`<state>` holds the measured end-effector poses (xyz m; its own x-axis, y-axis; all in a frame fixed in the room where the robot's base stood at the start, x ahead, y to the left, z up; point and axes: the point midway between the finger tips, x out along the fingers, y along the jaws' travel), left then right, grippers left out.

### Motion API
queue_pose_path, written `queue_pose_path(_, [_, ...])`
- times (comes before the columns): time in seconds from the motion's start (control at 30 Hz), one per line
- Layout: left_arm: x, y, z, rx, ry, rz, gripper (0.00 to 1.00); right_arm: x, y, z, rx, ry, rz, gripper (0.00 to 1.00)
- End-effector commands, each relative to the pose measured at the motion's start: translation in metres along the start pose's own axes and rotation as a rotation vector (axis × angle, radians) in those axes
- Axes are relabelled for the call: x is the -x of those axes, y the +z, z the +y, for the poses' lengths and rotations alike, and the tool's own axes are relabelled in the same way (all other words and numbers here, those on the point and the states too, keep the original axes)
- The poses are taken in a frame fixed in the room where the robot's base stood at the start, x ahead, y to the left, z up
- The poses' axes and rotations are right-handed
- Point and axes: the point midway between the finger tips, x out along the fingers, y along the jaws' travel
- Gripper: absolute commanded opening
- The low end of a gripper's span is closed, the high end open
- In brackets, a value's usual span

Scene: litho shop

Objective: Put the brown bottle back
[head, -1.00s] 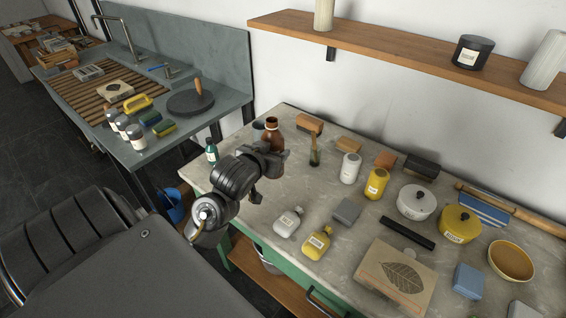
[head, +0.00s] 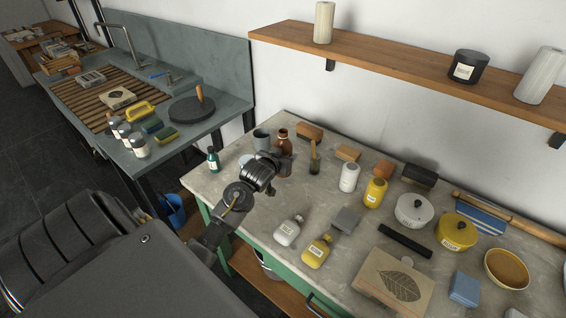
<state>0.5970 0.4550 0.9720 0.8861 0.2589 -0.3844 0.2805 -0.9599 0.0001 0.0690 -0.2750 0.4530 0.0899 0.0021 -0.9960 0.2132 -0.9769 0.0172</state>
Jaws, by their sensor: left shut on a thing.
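The brown bottle (head: 282,134) stands upright at the back left of the grey worktop, with its neck and shoulder showing above my left gripper (head: 281,151). The gripper is shut on the bottle's body and hides much of it. A lower part of the bottle shows beneath the fingers. I cannot tell whether its base touches the worktop (head: 325,198). My right gripper is not in view.
A grey cup (head: 261,139) stands close left of the bottle, and a small green bottle (head: 213,160) farther left. A brush (head: 314,158) and a wooden block (head: 310,131) are close on the right.

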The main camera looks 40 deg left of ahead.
Motion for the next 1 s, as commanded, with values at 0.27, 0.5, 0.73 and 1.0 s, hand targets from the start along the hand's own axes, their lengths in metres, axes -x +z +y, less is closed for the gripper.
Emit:
queue_pose_path(0.27, [-0.015, 0.023, -0.001, 0.001, -0.001, -0.001, 0.20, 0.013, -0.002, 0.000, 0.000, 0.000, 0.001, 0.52])
queue_pose_path(0.5, [-0.018, 0.030, -0.001, 0.000, 0.000, 0.003, 0.20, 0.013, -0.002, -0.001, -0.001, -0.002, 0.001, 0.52])
queue_pose_path(0.73, [-0.019, 0.033, -0.001, 0.000, 0.000, 0.002, 0.20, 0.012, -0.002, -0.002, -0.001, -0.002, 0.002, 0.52])
queue_pose_path(1.0, [-0.019, 0.035, -0.001, -0.001, 0.000, 0.000, 0.76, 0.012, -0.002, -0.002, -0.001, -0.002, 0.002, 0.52])
